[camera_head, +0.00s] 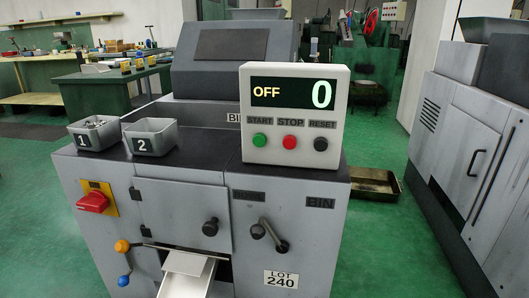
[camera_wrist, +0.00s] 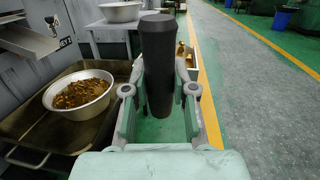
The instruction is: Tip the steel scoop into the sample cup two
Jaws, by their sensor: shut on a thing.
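Sample cup two (camera_head: 166,138) is a grey square cup with a "2" label, upright on the left top of the grey machine in the head view. Its inside looks empty from here. In the wrist view my gripper (camera_wrist: 160,92) is shut on a thick dark upright handle (camera_wrist: 158,50), which I take to be the steel scoop's. The scoop's bowl is not visible, so I cannot tell what it holds. Cup two is not recognisable in the wrist view, and my gripper is not in the head view.
Cup one (camera_head: 98,135) stands left of cup two with something in it. A control box (camera_head: 294,117) reads OFF and 0. In the wrist view a white bowl (camera_wrist: 100,103) of brown bits sits in a metal tray (camera_wrist: 28,125) at left.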

